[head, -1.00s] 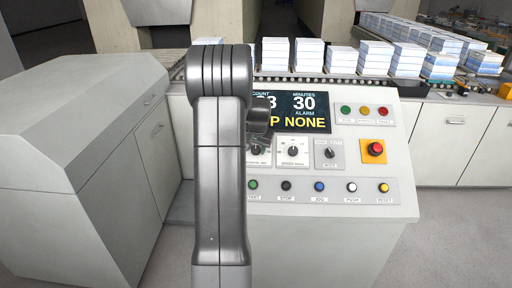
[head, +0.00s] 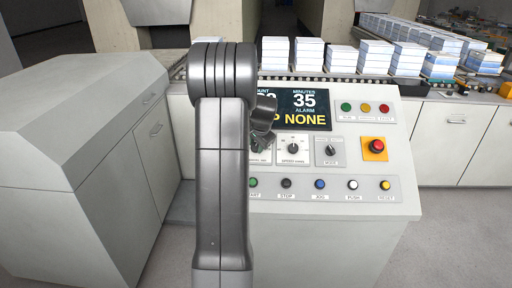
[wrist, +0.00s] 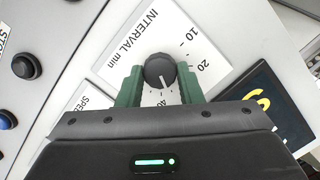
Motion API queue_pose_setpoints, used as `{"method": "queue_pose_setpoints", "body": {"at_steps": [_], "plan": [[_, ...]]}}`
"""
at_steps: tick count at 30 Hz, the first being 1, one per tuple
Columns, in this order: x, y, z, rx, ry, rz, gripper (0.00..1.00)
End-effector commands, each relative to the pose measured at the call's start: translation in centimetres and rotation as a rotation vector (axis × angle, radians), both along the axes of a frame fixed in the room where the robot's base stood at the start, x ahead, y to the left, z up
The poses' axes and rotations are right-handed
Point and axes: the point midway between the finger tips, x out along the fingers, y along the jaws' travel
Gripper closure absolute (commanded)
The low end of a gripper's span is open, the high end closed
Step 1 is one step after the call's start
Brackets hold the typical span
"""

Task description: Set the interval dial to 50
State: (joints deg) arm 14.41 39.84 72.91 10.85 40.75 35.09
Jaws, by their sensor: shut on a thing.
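The interval dial (wrist: 159,71) is a round black knob with a white pointer line on a white plate marked "INTERVAL min". In the wrist view its pointer lies near the 40 mark. My gripper (wrist: 159,84) has its two green fingers on either side of the knob, shut on it. In the head view my arm covers most of the interval dial and its plate. The display (head: 303,108) reads 35 minutes and "ALARM", with part of its text hidden by my arm.
The speed dial (head: 293,148) and mode switch (head: 330,150) are just right of the interval dial. A row of push buttons (head: 320,184) lies below, and a red emergency button (head: 376,146) is at the right.

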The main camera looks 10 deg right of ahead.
Motion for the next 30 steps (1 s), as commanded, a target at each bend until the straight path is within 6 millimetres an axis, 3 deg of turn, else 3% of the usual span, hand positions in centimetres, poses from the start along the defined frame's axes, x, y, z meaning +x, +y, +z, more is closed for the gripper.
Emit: {"method": "queue_pose_setpoints", "body": {"at_steps": [30], "plan": [[-0.41,-0.1,-0.06,0.516,-0.149,-0.757,0.9]]}}
